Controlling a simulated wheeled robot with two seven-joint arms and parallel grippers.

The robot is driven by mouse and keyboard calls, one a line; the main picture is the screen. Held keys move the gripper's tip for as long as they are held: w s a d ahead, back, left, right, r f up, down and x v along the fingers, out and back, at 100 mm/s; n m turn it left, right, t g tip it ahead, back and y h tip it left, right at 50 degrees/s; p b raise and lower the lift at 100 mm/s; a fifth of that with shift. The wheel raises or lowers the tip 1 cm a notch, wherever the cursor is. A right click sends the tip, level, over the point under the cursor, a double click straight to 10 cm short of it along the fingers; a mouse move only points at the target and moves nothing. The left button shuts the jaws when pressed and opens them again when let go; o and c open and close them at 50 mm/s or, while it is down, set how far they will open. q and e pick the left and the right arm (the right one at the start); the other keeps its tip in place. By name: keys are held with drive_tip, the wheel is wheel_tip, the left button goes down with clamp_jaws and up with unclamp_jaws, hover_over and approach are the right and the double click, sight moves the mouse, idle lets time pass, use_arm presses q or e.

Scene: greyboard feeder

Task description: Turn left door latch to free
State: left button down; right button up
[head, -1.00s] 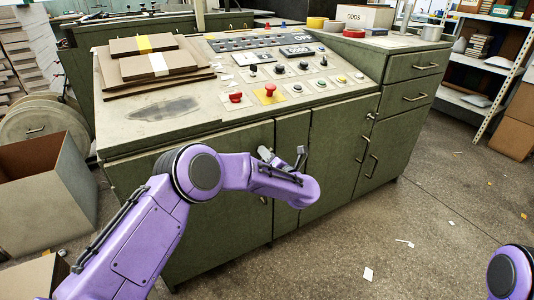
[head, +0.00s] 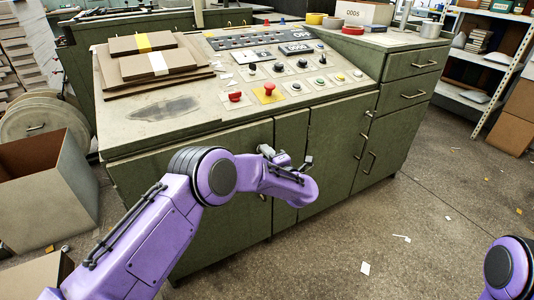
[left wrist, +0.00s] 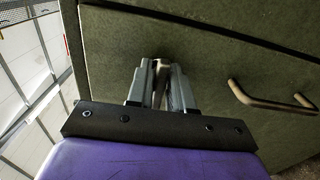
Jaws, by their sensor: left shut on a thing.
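The green cabinet's left door (head: 215,225) is closed in the head view, below the control panel. My left gripper (head: 268,152) reaches its upper right part, mostly hidden by my purple forearm. In the left wrist view my left gripper (left wrist: 161,75) is shut on the small metal latch (left wrist: 162,63), which stands out from the green door between the two grey fingers. Most of the latch is hidden by the fingers, so its exact angle cannot be told. My right gripper is out of view; only a purple arm joint shows at the lower right.
A bronze bar handle (left wrist: 268,100) stands out right of the gripper in the left wrist view. The sloped control panel (head: 280,72) with buttons is above the doors. An open cardboard box (head: 45,200) stands at the left. The floor to the right is mostly clear.

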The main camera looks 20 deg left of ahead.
use_arm(q)
drive_tip(key=shift+m, duration=0.3)
drive_tip(key=c, duration=1.2)
unclamp_jaws()
drive_tip(key=shift+o, duration=0.2)
drive_tip(key=p+v, duration=0.1)
drive_tip(key=v, duration=0.9)
drive_tip(key=shift+s+d, duration=0.2)
drive_tip(key=shift+s, duration=0.05)
